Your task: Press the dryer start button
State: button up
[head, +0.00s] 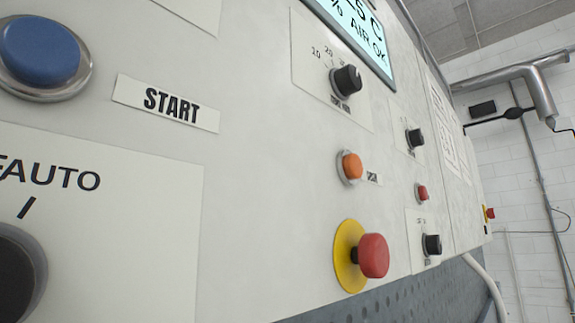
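A large blue round button (40,50) in a metal ring is at the upper left of the head view, very close to the camera. The ring's left side is cut off by the picture's edge. A white label (166,103) reading START is fixed to the panel (262,190) just right of and below the blue button. The blue button appears to stand out from its ring. My gripper is not in view, so its place relative to the button does not show.
A black selector knob (15,278) marked AUTO is at lower left. A red mushroom button (374,256) on a yellow disc sticks out from the panel. An orange button (352,166), black dials (347,79) and a lit display (352,30) are farther right. A pipe (540,95) runs along the wall.

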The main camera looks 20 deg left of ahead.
aim_at(38, 50)
jog(key=k+u, duration=0.2)
jog(key=k+j, duration=0.5)
jog(key=k, duration=0.15)
